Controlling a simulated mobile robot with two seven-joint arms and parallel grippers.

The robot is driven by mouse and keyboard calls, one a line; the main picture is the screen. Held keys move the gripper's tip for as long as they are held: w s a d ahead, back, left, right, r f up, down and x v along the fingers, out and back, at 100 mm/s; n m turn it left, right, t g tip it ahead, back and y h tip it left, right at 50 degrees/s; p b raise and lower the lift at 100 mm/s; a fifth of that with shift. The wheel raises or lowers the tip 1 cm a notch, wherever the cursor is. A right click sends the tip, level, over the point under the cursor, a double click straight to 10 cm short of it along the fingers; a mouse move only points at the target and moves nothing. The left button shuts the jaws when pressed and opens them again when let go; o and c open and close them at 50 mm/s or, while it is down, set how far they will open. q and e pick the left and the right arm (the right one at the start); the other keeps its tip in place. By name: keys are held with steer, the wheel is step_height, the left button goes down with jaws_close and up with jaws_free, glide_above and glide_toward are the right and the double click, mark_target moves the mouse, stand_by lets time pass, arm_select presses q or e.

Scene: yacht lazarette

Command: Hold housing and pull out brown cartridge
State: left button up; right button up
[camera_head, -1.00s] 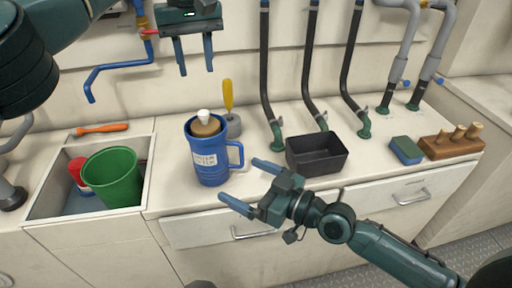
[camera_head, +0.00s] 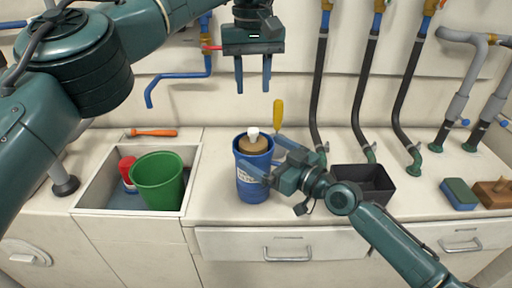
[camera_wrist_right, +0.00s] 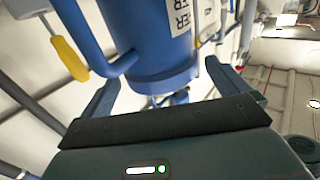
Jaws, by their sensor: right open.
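The blue housing (camera_head: 252,186), a jug-like body with a white label, stands upright on the counter. The brown cartridge (camera_head: 253,146) sits in its open top, with a white knob (camera_head: 252,133) above. My left gripper (camera_head: 253,90) points down above the cartridge, open and empty, clear of the knob. My right gripper (camera_head: 261,152) reaches in from the right, open, its fingers at either side of the housing. In the right wrist view the housing (camera_wrist_right: 165,62) stands between the spread fingers, its handle at the left. I cannot tell whether a finger touches it.
A sink (camera_head: 84,192) with a green bucket (camera_head: 160,182) and a red-and-white can is at the left. A yellow-handled tool (camera_head: 278,112) stands behind the housing. A black tray (camera_head: 375,171), a sponge (camera_head: 460,192) and a wooden block are at the right. Hoses rise behind.

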mark_target(255, 148)
steer(key=shift+x, duration=2)
steer(key=c, duration=1.2)
steer(key=shift+o, duration=0.2)
steer(key=shift+c, duration=0.2)
